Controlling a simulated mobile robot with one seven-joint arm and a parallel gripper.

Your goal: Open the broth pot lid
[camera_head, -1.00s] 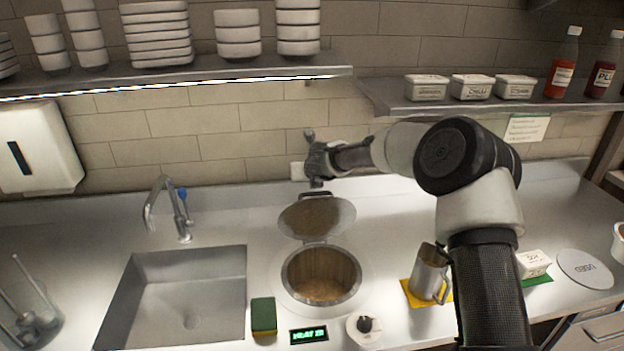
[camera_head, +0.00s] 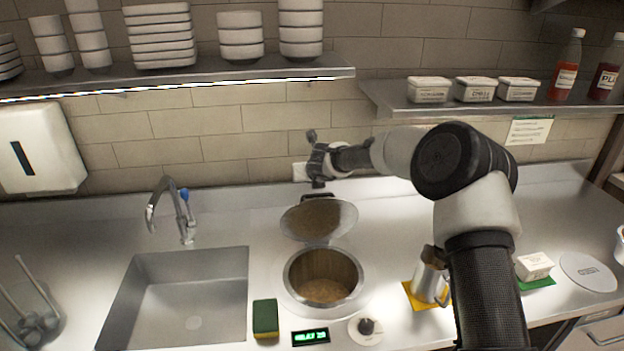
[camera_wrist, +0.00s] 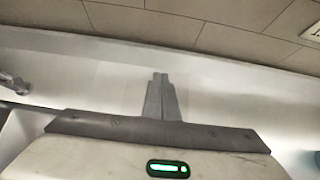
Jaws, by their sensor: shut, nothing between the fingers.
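The broth pot (camera_head: 323,277) is a round well set in the steel counter, with brownish contents inside. Its lid (camera_head: 319,221) stands tilted up and back on the hinge at the rear of the pot, so the opening is uncovered. The lid's dark handle (camera_head: 317,197) is at its top edge. My gripper (camera_head: 317,184) is just above and behind the handle, close to the wall, and looks apart from it. In the wrist view my gripper's fingers (camera_wrist: 160,78) are together with nothing between them. The lid does not show clearly in the wrist view.
A sink (camera_head: 178,297) with a faucet (camera_head: 171,208) lies left of the pot. A sponge (camera_head: 265,318), a lit display (camera_head: 310,337) and a knob (camera_head: 366,326) are in front. A metal jug (camera_head: 428,276) stands right. A shelf (camera_head: 190,79) with bowls hangs above.

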